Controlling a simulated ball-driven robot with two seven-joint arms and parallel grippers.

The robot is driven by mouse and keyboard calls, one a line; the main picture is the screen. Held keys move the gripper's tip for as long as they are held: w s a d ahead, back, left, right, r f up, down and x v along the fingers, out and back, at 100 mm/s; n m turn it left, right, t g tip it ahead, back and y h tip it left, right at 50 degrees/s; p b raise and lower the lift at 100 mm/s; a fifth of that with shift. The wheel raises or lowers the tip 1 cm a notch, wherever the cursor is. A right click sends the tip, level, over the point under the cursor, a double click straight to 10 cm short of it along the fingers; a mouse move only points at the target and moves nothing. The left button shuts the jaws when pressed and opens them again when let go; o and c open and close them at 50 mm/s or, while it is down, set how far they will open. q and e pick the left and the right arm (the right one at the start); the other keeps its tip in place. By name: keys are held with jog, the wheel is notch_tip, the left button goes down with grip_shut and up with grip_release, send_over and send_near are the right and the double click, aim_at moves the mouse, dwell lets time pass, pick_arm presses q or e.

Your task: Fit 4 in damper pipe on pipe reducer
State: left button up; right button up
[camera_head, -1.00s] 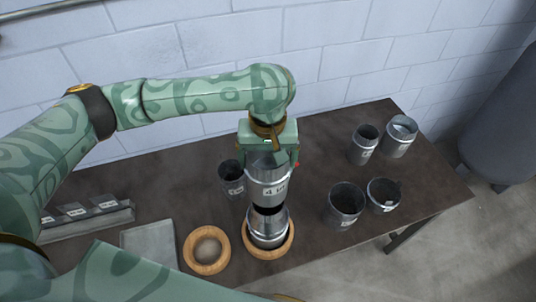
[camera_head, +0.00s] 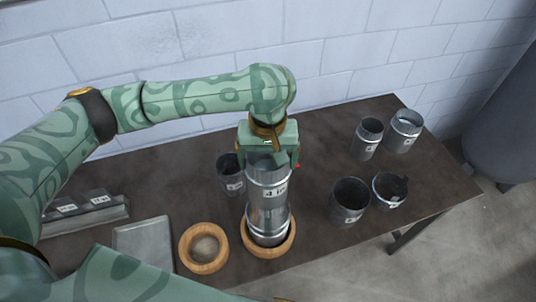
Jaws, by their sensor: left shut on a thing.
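The 4 in damper pipe (camera_head: 267,180) is a grey metal cylinder with a white "4 in" label. My left gripper (camera_head: 267,158) is shut on its upper end and holds it upright. The pipe reducer (camera_head: 268,228) stands in a round wooden ring (camera_head: 268,251) near the front edge of the table. The damper pipe is right above the reducer, and its lower end meets or overlaps the reducer's top; I cannot tell how deep it sits. My right gripper is not in view.
An empty wooden ring (camera_head: 204,247) lies left of the reducer, beside a flat metal plate (camera_head: 144,247). A dark pipe (camera_head: 231,175) stands just behind left. Several pipes, including one labelled piece (camera_head: 348,201), stand on the right of the table (camera_head: 310,140).

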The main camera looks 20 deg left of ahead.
pick_arm(q)
jog(key=shift+f, duration=2.5)
jog(key=o, duration=1.2)
jog(key=shift+o, duration=0.2)
notch_tip(320, 180, up, 16)
jog(key=p, duration=0.2)
